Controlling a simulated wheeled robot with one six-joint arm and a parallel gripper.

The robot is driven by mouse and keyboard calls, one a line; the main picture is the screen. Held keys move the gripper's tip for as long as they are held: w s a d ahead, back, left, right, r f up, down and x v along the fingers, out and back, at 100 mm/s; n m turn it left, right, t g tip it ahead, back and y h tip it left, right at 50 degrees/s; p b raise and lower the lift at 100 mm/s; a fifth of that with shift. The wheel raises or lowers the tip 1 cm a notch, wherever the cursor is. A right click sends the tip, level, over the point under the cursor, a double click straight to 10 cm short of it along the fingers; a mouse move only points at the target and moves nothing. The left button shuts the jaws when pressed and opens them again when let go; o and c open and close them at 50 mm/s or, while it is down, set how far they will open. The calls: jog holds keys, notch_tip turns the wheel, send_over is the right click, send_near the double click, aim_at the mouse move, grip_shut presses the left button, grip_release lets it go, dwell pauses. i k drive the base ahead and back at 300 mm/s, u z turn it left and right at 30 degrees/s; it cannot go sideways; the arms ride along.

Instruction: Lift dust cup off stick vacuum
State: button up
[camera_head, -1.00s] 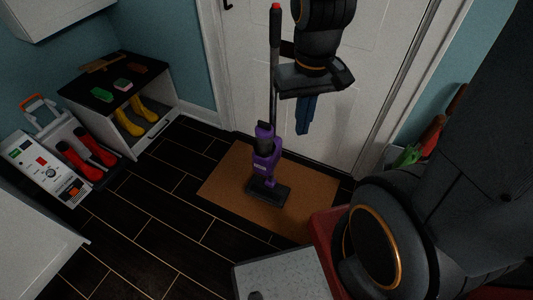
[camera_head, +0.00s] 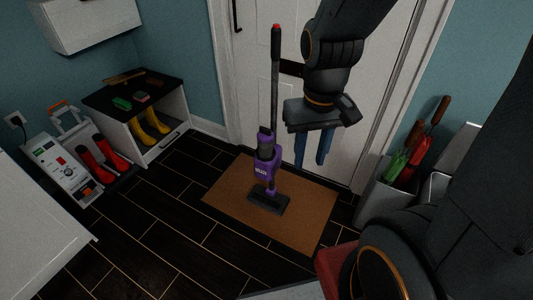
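The stick vacuum (camera_head: 271,148) stands upright on a brown doormat (camera_head: 295,217) in front of the white door. It has a purple body, a long dark handle with a red tip, and a dark floor head. The dust cup (camera_head: 265,144) seems to be the dark part at the upper left of the purple body, and it is seated there. My gripper (camera_head: 311,160) hangs to the right of the vacuum, its blue fingers pointing down. The fingers are apart with nothing seen between them. No contact with the vacuum shows.
A low bench (camera_head: 183,128) with a black top stands at the left with yellow boots inside. Red boots (camera_head: 100,157) stand beside it. A bin of garden tools (camera_head: 379,190) stands right of the door. Dark tiled floor left of the mat is clear.

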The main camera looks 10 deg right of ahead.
aim_at(265, 138)
jog(key=u, duration=0.75)
jog(key=i, duration=0.7)
jog(key=z, duration=1.45)
